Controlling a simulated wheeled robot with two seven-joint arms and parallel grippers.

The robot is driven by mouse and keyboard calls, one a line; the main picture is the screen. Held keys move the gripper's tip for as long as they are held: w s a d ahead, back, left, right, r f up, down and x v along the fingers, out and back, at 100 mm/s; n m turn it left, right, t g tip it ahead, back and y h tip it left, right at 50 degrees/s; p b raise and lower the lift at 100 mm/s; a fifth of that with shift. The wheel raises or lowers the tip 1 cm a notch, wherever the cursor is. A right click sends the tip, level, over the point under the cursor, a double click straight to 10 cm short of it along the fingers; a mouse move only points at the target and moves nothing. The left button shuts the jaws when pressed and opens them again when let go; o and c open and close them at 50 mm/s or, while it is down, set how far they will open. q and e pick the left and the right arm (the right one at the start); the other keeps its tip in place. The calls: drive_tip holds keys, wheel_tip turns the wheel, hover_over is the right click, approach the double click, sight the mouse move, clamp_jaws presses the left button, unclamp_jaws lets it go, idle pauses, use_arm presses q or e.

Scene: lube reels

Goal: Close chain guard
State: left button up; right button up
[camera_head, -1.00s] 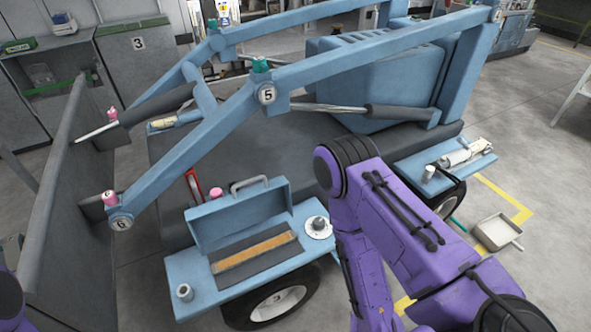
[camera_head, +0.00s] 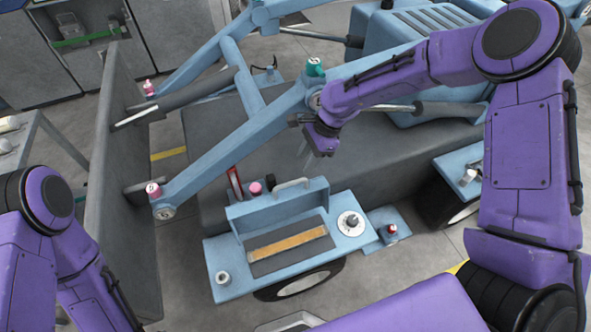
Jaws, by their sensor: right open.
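The chain guard (camera_head: 278,204) is a light blue lid with a grey handle (camera_head: 291,184) on its top edge. It stands open and upright at the back of a blue deck over a wheel. In front of it, an orange-brown chain strip (camera_head: 287,243) lies exposed in a dark recess. My right gripper (camera_head: 305,152) is above and behind the lid, apart from it, near the loader's blue arm. It is small in the view, open and empty. My left arm shows at the lower left, but its gripper is out of view.
The blue loader arm (camera_head: 232,145) slopes across behind the lid, with pink and green caps at its joints. The grey bucket (camera_head: 117,170) stands at left. A round white fitting (camera_head: 351,223) sits right of the recess, a small grey cup (camera_head: 223,278) at its left.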

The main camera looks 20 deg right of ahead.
sight(294, 182)
drive_tip(key=x, duration=0.7)
drive_tip(key=shift+a+f, duration=0.25)
drive_tip(key=shift+f, duration=0.1)
clamp_jaws()
